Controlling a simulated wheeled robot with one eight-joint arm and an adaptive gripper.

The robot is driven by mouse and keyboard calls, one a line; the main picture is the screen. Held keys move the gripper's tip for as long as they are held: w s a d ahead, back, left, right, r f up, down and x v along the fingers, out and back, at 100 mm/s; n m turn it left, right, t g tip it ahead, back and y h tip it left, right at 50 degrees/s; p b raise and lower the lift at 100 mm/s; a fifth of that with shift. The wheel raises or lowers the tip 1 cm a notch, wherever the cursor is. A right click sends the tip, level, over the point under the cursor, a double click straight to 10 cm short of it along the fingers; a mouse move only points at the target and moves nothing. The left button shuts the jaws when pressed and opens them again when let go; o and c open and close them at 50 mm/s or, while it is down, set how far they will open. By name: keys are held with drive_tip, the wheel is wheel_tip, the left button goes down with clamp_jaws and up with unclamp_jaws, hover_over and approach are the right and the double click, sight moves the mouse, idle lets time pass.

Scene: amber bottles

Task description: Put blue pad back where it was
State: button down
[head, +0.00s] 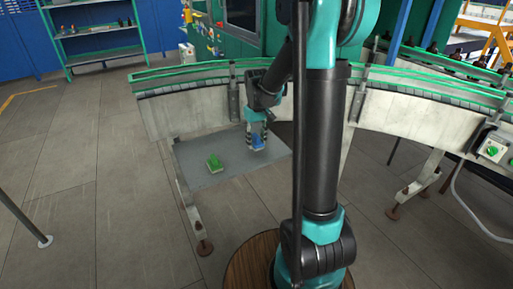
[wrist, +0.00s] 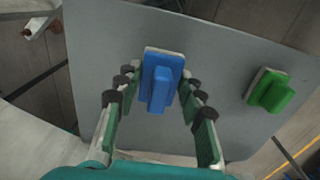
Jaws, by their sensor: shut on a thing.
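The blue pad (wrist: 161,80) has a blue raised grip block on a thin light base. In the wrist view it lies between the fingers of my gripper (wrist: 160,88). My gripper is shut on it, pointing down over the grey plate (wrist: 100,35). In the head view my gripper (head: 258,146) is over the right part of the grey plate (head: 205,187), with a bit of the blue pad (head: 257,141) showing between the fingers. I cannot tell whether the pad touches the plate. A green pad (head: 214,163) rests on the plate to the left; it is on the right in the wrist view (wrist: 269,90).
A curved conveyor (head: 185,100) with green rails runs behind the plate. Bottles (head: 432,47) stand at the upper right. A shelf (head: 95,40) is at the back left. The front left of the plate is bare, and the floor to the left is open.

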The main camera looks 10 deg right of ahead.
sight(257, 147)
drive_tip(key=shift+f, duration=1.7)
drive_tip(key=shift+f, duration=0.15)
drive_tip(key=c, duration=1)
unclamp_jaws()
drive_tip(key=shift+o, duration=0.2)
wheel_tip(257, 147, up, 12)
drive_tip(key=shift+f, duration=0.2)
drive_tip(key=shift+r, duration=0.25)
drive_tip(key=shift+s, duration=0.25)
drive_tip(key=s+d+f+m+t, duration=0.1)
drive_tip(key=s+d+f+t, duration=0.1)
drive_tip(key=s+f, duration=0.4)
drive_tip(key=s+d+f+m+t, duration=0.2)
drive_tip(key=s+f, duration=0.4)
drive_tip(key=s, duration=0.9)
drive_tip(key=shift+s+f+m, duration=0.15)
drive_tip(key=shift+m, duration=0.15)
